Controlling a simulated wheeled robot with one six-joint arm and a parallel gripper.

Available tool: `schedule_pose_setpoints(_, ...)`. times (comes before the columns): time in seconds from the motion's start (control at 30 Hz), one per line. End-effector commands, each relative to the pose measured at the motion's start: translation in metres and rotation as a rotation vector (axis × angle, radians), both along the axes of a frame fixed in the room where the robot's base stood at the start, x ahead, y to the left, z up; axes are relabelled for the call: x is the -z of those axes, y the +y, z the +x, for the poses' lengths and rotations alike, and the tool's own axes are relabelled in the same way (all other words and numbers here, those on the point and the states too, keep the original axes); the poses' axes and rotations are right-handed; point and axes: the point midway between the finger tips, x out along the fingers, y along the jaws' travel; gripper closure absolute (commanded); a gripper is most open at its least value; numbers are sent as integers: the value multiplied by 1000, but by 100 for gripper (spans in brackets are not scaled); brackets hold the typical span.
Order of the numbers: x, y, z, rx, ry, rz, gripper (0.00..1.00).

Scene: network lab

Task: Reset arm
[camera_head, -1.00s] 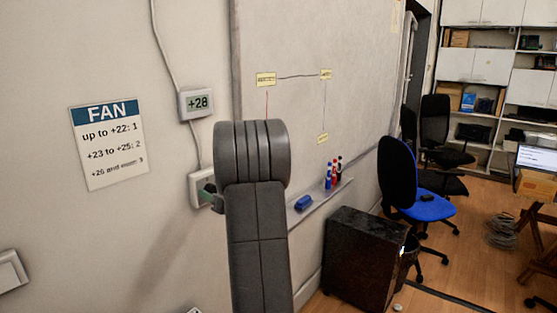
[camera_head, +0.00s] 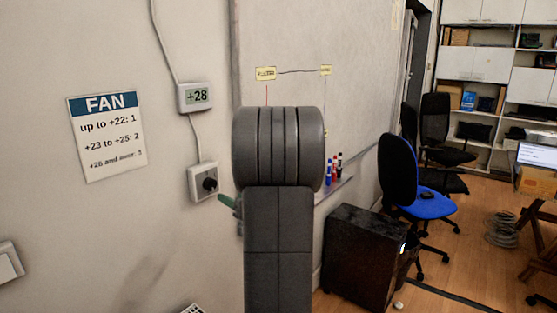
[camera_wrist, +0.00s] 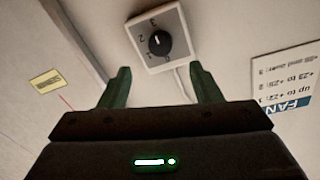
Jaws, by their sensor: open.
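My arm rises in the middle of the head view, in front of the wall and the whiteboard. My gripper (camera_wrist: 160,88) shows in the wrist view with its two green fingers apart and nothing between them. Beyond the fingertips is a white wall box with a black rotary knob (camera_wrist: 159,42), apart from the fingers. In the head view the knob (camera_head: 209,185) is now uncovered, left of my arm. A green finger (camera_head: 228,201) shows just beside my arm; the rest of the gripper is hidden behind it.
A thermostat display (camera_head: 195,96) reads +28 above the knob. A FAN sign (camera_head: 106,137) hangs at left. The whiteboard (camera_head: 350,60) with markers (camera_head: 334,172) is behind my arm. A dark cabinet (camera_head: 362,258) and blue chair (camera_head: 430,203) stand at right.

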Motion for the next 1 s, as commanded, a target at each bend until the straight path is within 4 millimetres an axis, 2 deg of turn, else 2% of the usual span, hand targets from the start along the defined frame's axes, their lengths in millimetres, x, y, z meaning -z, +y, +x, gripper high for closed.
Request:
schedule_pose_setpoints(0.03, 1, -9, -6, 5, 0, 0, 42)
schedule_pose_setpoints(0.27, 1, -35, -30, 4, 0, 1, 42)
schedule_pose_setpoints(1.0, -2, 75, 65, -3, 0, 0, 42)
